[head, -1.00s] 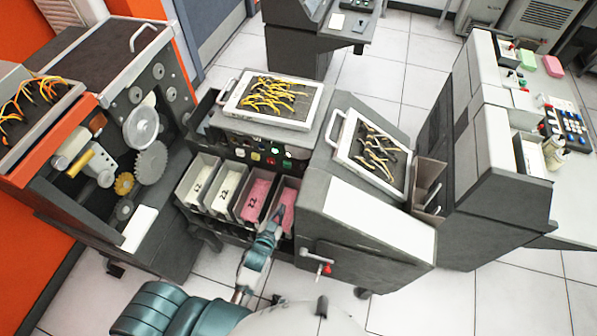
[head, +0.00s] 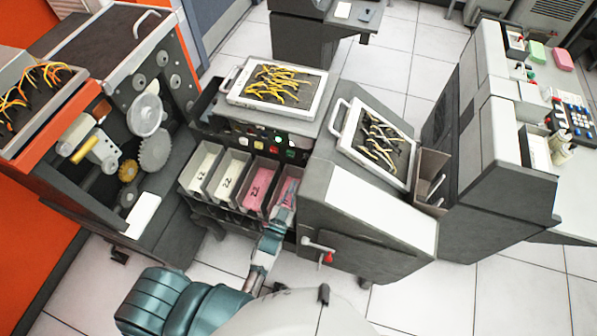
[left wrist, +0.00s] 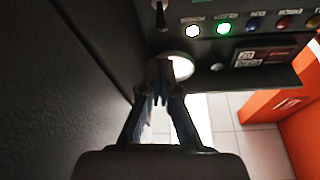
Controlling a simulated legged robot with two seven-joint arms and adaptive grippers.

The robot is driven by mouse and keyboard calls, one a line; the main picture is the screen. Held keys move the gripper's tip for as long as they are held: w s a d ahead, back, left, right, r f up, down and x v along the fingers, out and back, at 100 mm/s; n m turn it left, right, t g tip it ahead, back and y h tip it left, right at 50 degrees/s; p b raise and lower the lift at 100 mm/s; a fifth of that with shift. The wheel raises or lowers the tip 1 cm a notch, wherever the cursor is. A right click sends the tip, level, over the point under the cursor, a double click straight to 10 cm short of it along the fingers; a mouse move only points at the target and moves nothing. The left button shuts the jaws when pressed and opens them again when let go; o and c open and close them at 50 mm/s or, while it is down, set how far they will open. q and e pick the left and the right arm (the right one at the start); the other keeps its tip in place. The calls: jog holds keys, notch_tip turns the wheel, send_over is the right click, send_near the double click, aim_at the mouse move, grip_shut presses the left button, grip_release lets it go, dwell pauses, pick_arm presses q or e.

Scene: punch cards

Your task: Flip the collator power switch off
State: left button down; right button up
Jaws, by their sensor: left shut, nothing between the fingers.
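The collator (head: 340,215) is the dark grey machine in the middle of the head view, with card bins and a row of lit buttons (head: 262,146). My left gripper (head: 289,190) is shut and empty in front of the rightmost bin with pink cards. In the left wrist view its fingertips (left wrist: 160,75) point up toward the button panel (left wrist: 235,28), below a small metal toggle switch (left wrist: 160,14). A gap shows between fingertips and toggle; I cannot tell its depth. Whether this toggle is the power switch cannot be read. My right gripper is not in view.
A dark panel wall (left wrist: 75,60) stands close to the left of the gripper in the left wrist view. An orange geared machine (head: 130,150) stands left, a grey machine (head: 500,170) right.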

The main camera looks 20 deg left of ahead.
aim_at(305, 158)
pick_arm(q)
jog(key=x, duration=0.9)
jog(key=shift+w+p, duration=0.2)
jog(key=shift+p, duration=0.2)
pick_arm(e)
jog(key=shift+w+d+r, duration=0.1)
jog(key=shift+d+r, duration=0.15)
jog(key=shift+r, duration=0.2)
pick_arm(q)
jog(key=shift+d, duration=0.1)
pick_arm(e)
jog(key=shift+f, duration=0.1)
